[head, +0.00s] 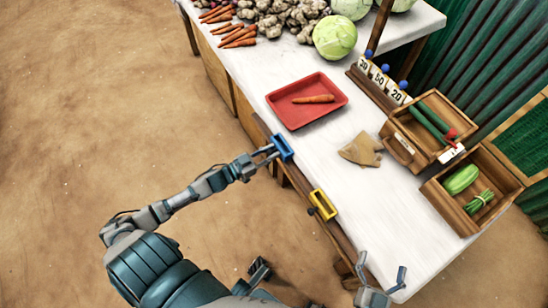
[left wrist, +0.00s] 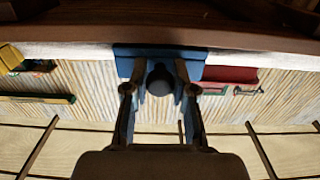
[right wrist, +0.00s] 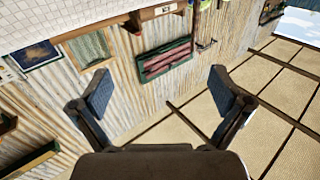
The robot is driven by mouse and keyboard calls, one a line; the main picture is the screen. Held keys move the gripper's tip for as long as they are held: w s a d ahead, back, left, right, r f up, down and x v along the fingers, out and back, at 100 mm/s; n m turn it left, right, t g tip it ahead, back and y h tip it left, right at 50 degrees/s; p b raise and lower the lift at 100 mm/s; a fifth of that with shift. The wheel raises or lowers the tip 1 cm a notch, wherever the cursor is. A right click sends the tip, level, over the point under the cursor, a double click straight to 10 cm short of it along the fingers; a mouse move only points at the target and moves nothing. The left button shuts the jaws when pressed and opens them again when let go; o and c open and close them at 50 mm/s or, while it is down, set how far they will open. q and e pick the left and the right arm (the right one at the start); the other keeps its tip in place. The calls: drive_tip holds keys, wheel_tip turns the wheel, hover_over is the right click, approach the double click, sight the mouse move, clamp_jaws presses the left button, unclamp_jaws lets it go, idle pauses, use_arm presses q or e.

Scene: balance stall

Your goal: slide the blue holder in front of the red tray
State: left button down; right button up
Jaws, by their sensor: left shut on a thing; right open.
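The blue holder (head: 282,148) sits on the rail along the table's front edge, close to the near corner of the red tray (head: 328,107). The red tray lies on the white table and holds a single carrot (head: 314,99). My left gripper (head: 268,154) is shut on the blue holder. In the left wrist view the blue holder (left wrist: 130,52) spans the fingers of the left gripper (left wrist: 160,82), which grip its dark knob. My right gripper (head: 383,279) is open and empty near the table's near end; its spread fingers show in the right wrist view (right wrist: 160,92).
A yellow holder (head: 323,204) sits on the same rail (head: 298,182), nearer to me. A brown scrap (head: 362,150) lies on the table. Wooden crates (head: 435,198) with vegetables and a rack of number cards (head: 380,79) stand at the right. Rail between the holders is clear.

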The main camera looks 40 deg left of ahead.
use_arm(q)
drive_tip(key=w+a+b, duration=0.1)
drive_tip(key=w+a, duration=0.3)
drive_tip(key=a, duration=0.5)
drive_tip(key=shift+r, duration=0.35)
use_arm(e)
wheel_tip(320, 180, up, 2)
drive_tip(key=shift+s+d+r+t+y, duration=0.1)
drive_tip(key=shift+t+y, duration=0.05)
drive_tip(key=shift+t, duration=0.3)
drive_tip(key=shift+s+r+t+y, duration=0.1)
drive_tip(key=shift+t+y, duration=0.05)
drive_tip(key=shift+t, duration=0.3)
use_arm(q)
drive_tip(key=shift+a, duration=0.15)
drive_tip(key=c, duration=1)
unclamp_jaws()
drive_tip(key=shift+a, duration=0.1)
drive_tip(key=shift+o, duration=0.2)
drive_tip(key=shift+s+f, duration=0.1)
drive_tip(key=shift+f, duration=0.05)
use_arm(e)
drive_tip(key=shift+w+a, duration=0.1)
drive_tip(key=shift+a, duration=0.1)
use_arm(q)
drive_tip(key=shift+d, duration=0.2)
use_arm(e)
drive_tip(key=shift+d, duration=0.1)
